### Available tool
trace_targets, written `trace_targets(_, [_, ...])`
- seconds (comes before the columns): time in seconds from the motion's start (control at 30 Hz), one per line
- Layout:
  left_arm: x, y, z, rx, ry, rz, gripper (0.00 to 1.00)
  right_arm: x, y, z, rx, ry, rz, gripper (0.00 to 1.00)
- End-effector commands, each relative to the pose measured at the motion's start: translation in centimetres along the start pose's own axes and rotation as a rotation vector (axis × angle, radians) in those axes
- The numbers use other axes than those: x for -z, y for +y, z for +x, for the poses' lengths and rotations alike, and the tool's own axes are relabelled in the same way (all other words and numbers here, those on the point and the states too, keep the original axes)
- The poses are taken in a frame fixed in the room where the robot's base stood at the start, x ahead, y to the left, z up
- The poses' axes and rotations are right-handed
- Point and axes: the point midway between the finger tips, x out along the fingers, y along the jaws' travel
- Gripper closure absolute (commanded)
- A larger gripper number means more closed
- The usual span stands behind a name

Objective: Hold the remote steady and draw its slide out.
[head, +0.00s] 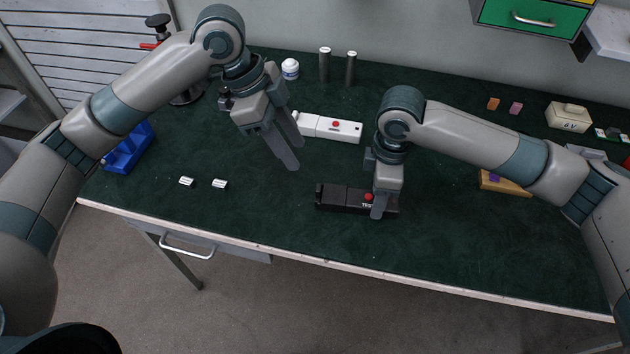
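A white remote (338,128) with a red button lies flat near the middle of the bench. A narrower white piece at its left end may be its slide; the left gripper partly covers that end. My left gripper (296,157) is open and empty, its fingers pointing down just left of and in front of the remote, apart from it as far as I can see. My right gripper (379,214) is low over the right part of a black box (340,196) with a red button and lettering. Its far finger is hidden, so its opening and any grip are unclear.
Two small white pieces (219,184) lie left on the green bench top (250,215). A blue bin (130,150) stands at the left edge. Two dark cylinders (324,66) and a white jar (290,69) stand behind. A yellow tray (507,188) and a 6V box (567,118) are right.

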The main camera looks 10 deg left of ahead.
Motion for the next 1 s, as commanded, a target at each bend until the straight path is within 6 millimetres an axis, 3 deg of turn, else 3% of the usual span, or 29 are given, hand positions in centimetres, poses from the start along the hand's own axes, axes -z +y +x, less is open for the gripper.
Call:
trace_targets(0.27, [0.0, 0.0, 0.2, -0.001, -0.001, 0.002, 0.62, 0.0, 0.0, 0.0, 0.0, 0.0, 0.0, 0.83])
trace_targets(0.47, [0.0, 0.0, 1.6, -0.003, -0.001, 0.003, 0.62, 0.0, 0.0, 0.0, 0.0, 0.0, 0.0, 0.83])
trace_targets(1.0, [0.0, 0.1, 9.8, -0.003, 0.0, 0.003, 0.62, 0.0, 0.0, 0.0, 0.0, 0.0, 0.0, 0.83])
